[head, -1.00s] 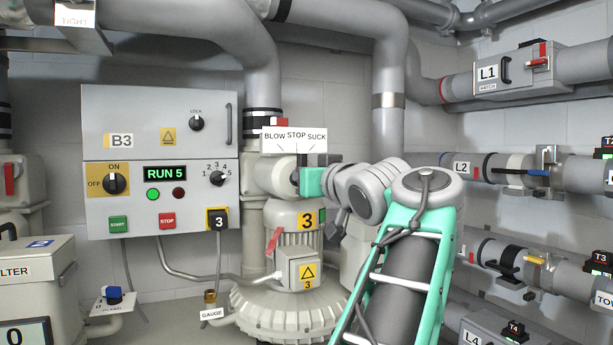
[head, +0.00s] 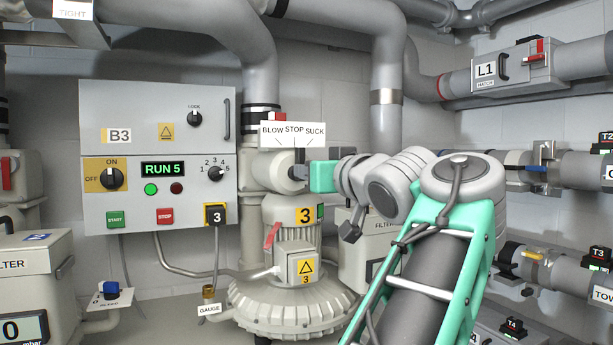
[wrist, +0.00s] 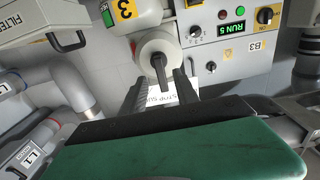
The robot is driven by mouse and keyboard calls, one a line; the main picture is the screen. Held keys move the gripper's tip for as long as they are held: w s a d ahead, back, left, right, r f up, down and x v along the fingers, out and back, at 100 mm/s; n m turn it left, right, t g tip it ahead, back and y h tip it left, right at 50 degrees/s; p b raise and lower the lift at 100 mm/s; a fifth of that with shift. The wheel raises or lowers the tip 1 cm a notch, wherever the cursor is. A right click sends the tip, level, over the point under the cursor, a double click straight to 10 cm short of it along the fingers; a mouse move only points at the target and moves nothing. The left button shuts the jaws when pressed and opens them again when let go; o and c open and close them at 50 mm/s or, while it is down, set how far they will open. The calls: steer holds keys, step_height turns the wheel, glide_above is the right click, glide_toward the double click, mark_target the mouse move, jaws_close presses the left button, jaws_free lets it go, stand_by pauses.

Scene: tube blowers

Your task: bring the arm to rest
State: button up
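My gripper (wrist: 160,84) is open, with two dark fingers apart. The dark lever (wrist: 159,69) of the grey round valve (wrist: 157,50) shows between the fingertips, with gaps on both sides; I cannot tell whether they touch. In the head view, my green gripper body is right beside the valve (head: 277,172), under the BLOW STOP SUCK sign (head: 292,134). The lever stands about upright, toward STOP. My arm reaches in from the lower right and hides part of the pipework behind.
The B3 control panel (head: 148,140) is on the left, showing RUN 5 with a green lamp lit. The blower (head: 290,300) stands below the valve. A filter box (head: 30,262) is at lower left. Pipes with L1 (head: 487,69) and other labels line the right wall.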

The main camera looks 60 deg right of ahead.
steer(key=v, duration=0.3)
